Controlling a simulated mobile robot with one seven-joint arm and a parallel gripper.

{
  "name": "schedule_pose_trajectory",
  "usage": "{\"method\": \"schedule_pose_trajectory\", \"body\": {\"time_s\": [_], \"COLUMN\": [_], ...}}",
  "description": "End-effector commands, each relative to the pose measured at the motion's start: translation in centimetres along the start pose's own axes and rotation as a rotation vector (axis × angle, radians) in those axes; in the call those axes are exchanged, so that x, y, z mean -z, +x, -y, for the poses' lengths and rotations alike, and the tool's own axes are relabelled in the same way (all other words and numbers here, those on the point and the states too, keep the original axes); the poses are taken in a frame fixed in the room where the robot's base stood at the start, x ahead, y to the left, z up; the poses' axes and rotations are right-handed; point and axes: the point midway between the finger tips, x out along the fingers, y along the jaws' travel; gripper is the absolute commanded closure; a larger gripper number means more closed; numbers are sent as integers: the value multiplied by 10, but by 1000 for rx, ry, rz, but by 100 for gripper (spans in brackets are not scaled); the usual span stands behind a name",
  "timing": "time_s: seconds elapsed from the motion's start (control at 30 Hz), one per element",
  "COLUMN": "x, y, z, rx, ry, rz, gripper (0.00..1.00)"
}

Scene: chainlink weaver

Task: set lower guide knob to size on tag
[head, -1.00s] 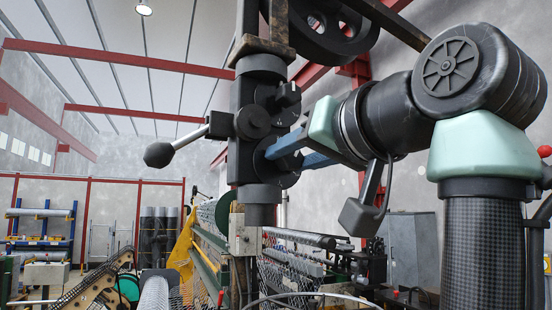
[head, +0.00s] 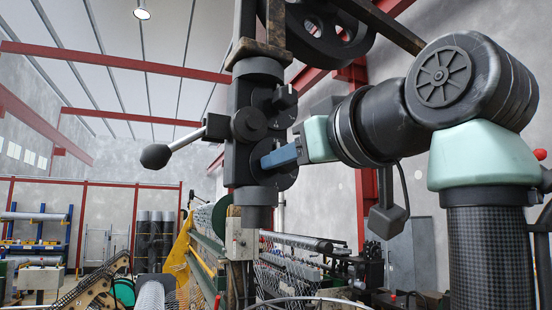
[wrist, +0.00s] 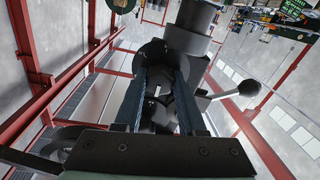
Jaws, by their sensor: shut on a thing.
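The black guide block (head: 240,180) stands upright on a column in the head view, with two round discs on its right side. The upper disc carries a small dark knob (head: 286,97). My gripper (head: 267,160) reaches in from the right, its blue fingers at the lower disc (head: 284,179). In the wrist view, my two fingers (wrist: 165,78) are on either side of the dark lower guide knob (wrist: 160,100), shut on it. The fingers hide this knob in the head view. A pale mark shows between the fingers. I cannot make out a tag or any size.
A lever with a black ball (head: 155,156) sticks out left of the block; the ball also shows in the wrist view (wrist: 249,86). A large black wheel (head: 318,30) sits above. Chain-link mesh (head: 285,270) and machine rails lie below.

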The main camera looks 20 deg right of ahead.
Motion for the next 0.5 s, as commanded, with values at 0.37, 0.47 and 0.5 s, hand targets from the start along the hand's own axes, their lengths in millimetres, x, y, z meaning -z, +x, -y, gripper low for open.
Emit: {"method": "schedule_pose_trajectory", "body": {"time_s": [0.37, 0.47, 0.5], "x": [0, 0, 0], "y": [0, 0, 0], "z": [-1, 0, 0], "rx": [-2, -2, -2], "ry": [-3, -2, -2], "rz": [0, 0, 0], "gripper": [48, 32, 32]}}
